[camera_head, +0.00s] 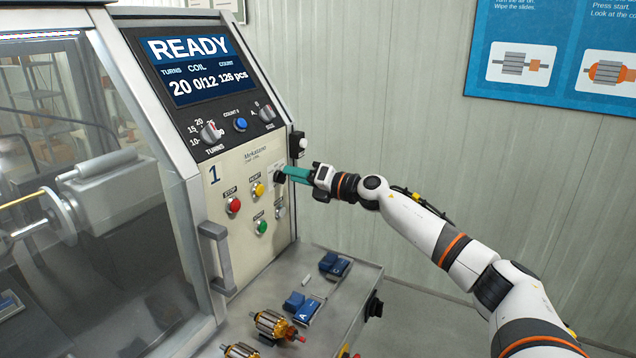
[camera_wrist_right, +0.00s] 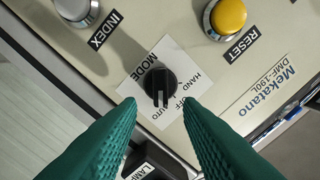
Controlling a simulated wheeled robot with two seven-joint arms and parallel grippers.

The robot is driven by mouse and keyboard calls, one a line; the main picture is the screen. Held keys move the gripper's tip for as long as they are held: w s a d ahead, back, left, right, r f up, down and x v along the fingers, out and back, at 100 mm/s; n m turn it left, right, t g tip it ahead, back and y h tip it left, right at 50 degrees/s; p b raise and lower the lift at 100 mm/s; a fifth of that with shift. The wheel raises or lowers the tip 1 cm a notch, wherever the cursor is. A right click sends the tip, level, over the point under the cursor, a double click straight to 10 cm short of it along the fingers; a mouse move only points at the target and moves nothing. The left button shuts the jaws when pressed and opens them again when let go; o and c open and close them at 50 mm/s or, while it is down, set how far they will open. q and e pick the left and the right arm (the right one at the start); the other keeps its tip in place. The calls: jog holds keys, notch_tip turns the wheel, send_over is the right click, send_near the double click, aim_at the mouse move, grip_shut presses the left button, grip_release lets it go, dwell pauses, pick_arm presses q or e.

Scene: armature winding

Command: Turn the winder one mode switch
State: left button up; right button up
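The mode switch is a round black knob (camera_wrist_right: 160,82) on a white label reading MODE, HAND, OFF and AUTO in the right wrist view. Its white mark points down in that picture, toward the gripper side. My right gripper (camera_wrist_right: 160,106) is open, its two teal fingers pointing at the knob, with one fingertip to each side and a gap between. Whether the tips reach the knob's depth is hard to tell. In the head view the right gripper (camera_head: 286,174) is at the right edge of winder one's panel (camera_head: 214,208), mostly hiding the label. My left gripper is not in view.
A yellow RESET button (camera_wrist_right: 228,17), a pale INDEX button (camera_wrist_right: 76,9) and a LAMP switch (camera_wrist_right: 152,164) surround the knob. The display (camera_head: 197,68) reads READY. Armatures (camera_head: 275,325) and blue parts (camera_head: 300,305) lie on the bench below.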

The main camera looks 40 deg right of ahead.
jog(key=b+v, duration=0.7)
jog(key=v, duration=0.3)
jog(key=shift+s+d, duration=0.15)
jog(key=shift+s, duration=0.2)
jog(key=shift+f, duration=0.1)
